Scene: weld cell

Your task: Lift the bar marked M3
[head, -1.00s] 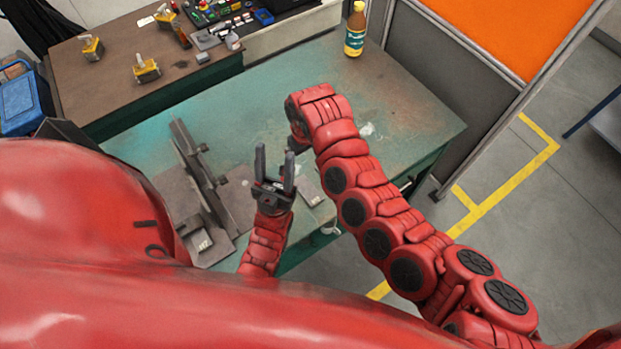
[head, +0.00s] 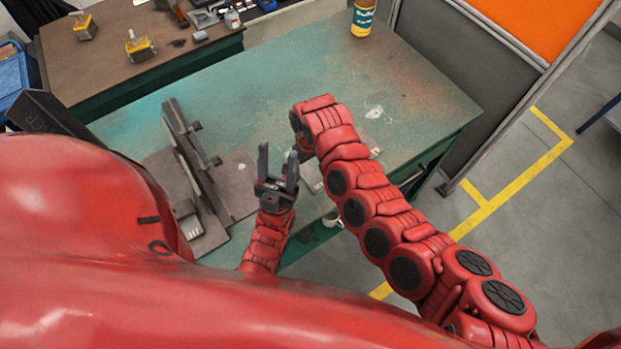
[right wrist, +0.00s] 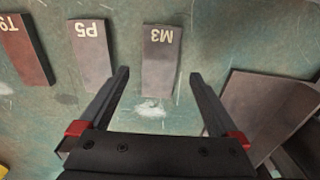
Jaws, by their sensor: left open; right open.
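The bar marked M3 (right wrist: 160,62) is a flat grey bar lying on the worn green table in the right wrist view, its label upside down. My right gripper (right wrist: 158,74) is open, its two fingers spread to either side of the bar's near end in that picture. Nothing is held; I cannot tell the height left above the table. In the head view the right gripper is mostly hidden by its own arm, and I cannot make out M3 there. My left gripper (head: 278,163) is open and empty, fingers pointing up the picture.
A grey bar marked P5 (right wrist: 91,62) and a reddish bar (right wrist: 28,52) lie left of M3. A dark plate (right wrist: 262,105) lies to the right. In the head view a metal fixture (head: 190,160) stands at left, and a bottle (head: 362,18) at the back. The table's middle is clear.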

